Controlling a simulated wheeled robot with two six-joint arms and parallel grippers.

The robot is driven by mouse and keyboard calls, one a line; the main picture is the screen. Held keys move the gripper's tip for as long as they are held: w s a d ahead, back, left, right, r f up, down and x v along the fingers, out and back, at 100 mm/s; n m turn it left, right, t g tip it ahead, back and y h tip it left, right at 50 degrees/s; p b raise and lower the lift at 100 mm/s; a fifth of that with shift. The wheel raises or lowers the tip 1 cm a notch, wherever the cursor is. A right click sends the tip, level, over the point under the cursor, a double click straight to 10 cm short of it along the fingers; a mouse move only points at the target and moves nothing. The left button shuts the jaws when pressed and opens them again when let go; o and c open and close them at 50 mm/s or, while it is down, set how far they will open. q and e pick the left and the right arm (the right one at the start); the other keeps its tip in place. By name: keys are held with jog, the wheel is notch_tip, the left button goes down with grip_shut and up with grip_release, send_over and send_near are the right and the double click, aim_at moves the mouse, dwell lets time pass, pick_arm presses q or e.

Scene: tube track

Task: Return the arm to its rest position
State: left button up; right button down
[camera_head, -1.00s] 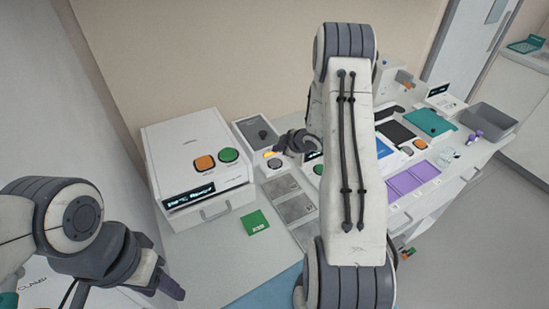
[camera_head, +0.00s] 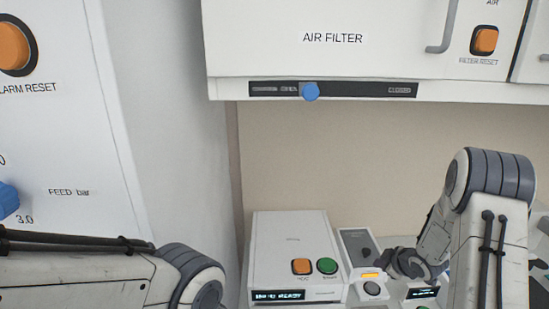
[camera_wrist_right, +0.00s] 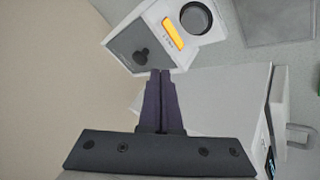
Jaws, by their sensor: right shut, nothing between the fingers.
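My right arm (camera_head: 490,240) comes up at the right of the head view and bends down to its gripper (camera_head: 392,262), beside a small device with a grey top (camera_head: 357,243). In the right wrist view the dark gripper fingers (camera_wrist_right: 160,76) are shut together with nothing between them.
A white machine (camera_head: 292,235) with orange and green buttons stands left of the right gripper. An air filter cabinet (camera_head: 350,60) with a blue slider (camera_head: 310,91) hangs above. A tall white panel (camera_head: 70,130) with an orange button rises at the left.

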jog(key=s+a+r+m+g+h, duration=0.1)
jog(key=s+a+r+m+g, duration=0.3)
jog(key=s+a, duration=0.4)
jog(key=s+a+r+m+g, duration=0.1)
jog(key=s+a+r+m, duration=0.3)
jog(key=s+a+r, duration=0.3)
jog(key=s+a+f+n+g+y+b, duration=0.1)
jog(key=s+a+n+b, duration=0.4)
jog(key=s+a, duration=1.2)
jog(key=s+f+g+b, duration=0.1)
jog(key=s+g+b, duration=0.1)
jog(key=shift+n+g+y, duration=0.3)
jog(key=shift+n, duration=0.1)
jog(key=shift+f, duration=0.1)
